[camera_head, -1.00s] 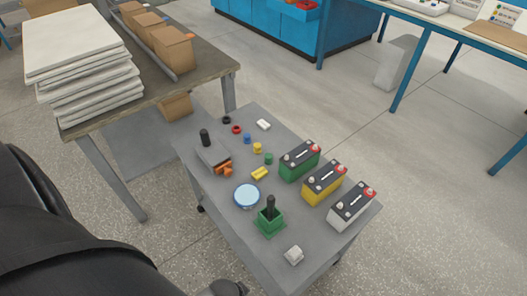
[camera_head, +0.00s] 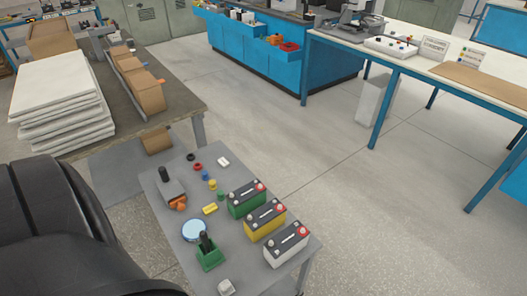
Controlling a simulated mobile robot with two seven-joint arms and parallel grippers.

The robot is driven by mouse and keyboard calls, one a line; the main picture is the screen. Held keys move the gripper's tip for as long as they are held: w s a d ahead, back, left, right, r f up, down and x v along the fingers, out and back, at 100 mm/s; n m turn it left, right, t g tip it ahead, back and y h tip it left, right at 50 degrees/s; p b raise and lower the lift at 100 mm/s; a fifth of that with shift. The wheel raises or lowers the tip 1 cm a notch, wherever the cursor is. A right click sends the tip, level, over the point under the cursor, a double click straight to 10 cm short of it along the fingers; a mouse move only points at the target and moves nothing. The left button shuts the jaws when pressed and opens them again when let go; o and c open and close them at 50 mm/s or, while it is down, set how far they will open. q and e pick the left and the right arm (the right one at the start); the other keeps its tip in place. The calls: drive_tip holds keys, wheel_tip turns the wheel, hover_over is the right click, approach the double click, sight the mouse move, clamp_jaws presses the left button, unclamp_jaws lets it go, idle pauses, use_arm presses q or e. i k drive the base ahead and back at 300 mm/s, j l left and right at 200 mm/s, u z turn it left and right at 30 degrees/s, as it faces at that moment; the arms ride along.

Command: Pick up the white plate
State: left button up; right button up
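On the grey cart (camera_head: 159,207) lies a small flat white rectangular piece (camera_head: 224,162) near the far edge, which looks like the white plate. It lies flat and apart from the small coloured parts beside it. A round dish with a white rim and pale blue inside (camera_head: 194,230) sits near the cart's left edge. A small white block (camera_head: 226,287) is at the cart's near end. Neither gripper shows. Large black parts of my own body fill the lower left.
Green (camera_head: 246,202), yellow (camera_head: 265,223) and white (camera_head: 286,248) batteries stand along the cart's right side. A green holder with a black handle (camera_head: 209,254) stands near the dish. A table with stacked white slabs (camera_head: 62,100) is behind left.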

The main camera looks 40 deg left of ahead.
sight(223, 162)
drive_tip(key=i+l+z, duration=0.1)
drive_tip(key=i+l, duration=0.25)
drive_tip(key=i+l+z, duration=0.15)
drive_tip(key=i+l, duration=0.15)
drive_tip(key=i, duration=0.25)
drive_tip(key=i+l+z, duration=0.1)
drive_tip(key=i+l, duration=0.2)
drive_tip(key=i, duration=0.15)
drive_tip(key=i+j+u, duration=0.1)
drive_tip(key=i+u, duration=0.7)
drive_tip(key=u, duration=0.2)
drive_tip(key=i+l+u, duration=0.2)
drive_tip(key=i+u, duration=0.45)
drive_tip(key=u, duration=0.25)
drive_tip(key=i+j+u, duration=0.1)
drive_tip(key=u, duration=0.35)
drive_tip(key=i+l+u, duration=0.1)
drive_tip(key=i+u, duration=0.15)
drive_tip(key=u, duration=0.15)
drive_tip(key=i+l+u, duration=0.1)
drive_tip(key=u, duration=0.35)
drive_tip(key=i, duration=0.05)
